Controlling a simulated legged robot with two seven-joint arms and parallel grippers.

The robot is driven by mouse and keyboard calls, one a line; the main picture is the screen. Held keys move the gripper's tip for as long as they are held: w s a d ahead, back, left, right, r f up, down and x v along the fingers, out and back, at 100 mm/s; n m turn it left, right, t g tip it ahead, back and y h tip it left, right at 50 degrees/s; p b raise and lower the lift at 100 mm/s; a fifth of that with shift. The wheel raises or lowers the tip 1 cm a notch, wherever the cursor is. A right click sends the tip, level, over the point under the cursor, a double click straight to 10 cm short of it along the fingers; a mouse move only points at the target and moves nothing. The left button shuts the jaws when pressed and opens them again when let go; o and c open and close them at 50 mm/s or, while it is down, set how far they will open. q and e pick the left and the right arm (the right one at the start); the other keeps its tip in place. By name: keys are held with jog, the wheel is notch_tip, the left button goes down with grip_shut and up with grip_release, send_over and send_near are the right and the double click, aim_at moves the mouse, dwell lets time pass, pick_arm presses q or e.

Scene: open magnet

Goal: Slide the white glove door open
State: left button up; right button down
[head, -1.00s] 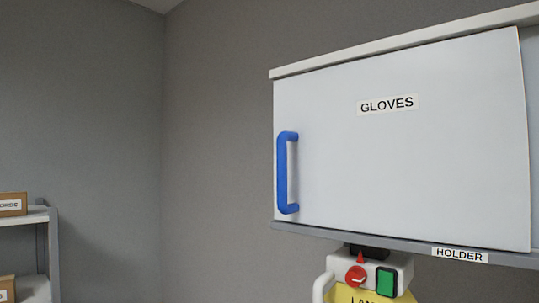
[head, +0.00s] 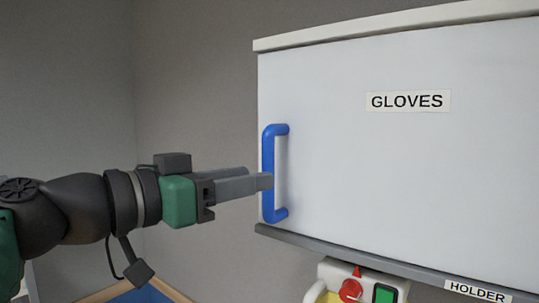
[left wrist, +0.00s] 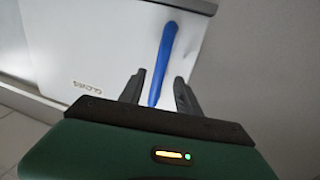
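The white glove door (head: 400,165), labelled GLOVES, covers the front of the cabinet on the right of the head view. Its blue handle (head: 268,170) stands upright near the door's left edge. My left gripper (head: 266,182) reaches in from the left, with its fingertips at the handle's middle. In the left wrist view, the blue handle (left wrist: 164,55) runs between the two fingers (left wrist: 160,92), with gaps on both sides, so the gripper is open around it. The white door (left wrist: 90,45) also shows there. My right gripper is not in view.
Below the cabinet is a box with a red knob (head: 350,290) and a green button (head: 385,294). A HOLDER label (head: 477,292) is on the grey lower rail (head: 340,258). The grey wall to the left is clear.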

aim_at(270, 207)
pick_arm(q)
jog(key=p+x, duration=0.1)
jog(key=x, duration=0.3)
jog(key=shift+w+a+r+p, duration=0.1)
jog(key=shift+w+r+p, duration=0.1)
jog(key=shift+p, duration=0.2)
jog(key=shift+f, duration=0.1)
jog(key=shift+d, duration=0.5)
jog(key=shift+c, duration=0.2)
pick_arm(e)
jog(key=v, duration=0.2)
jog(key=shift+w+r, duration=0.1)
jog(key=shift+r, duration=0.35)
pick_arm(q)
jog(key=shift+w+f, duration=0.1)
jog(key=shift+w, duration=0.05)
grip_shut()
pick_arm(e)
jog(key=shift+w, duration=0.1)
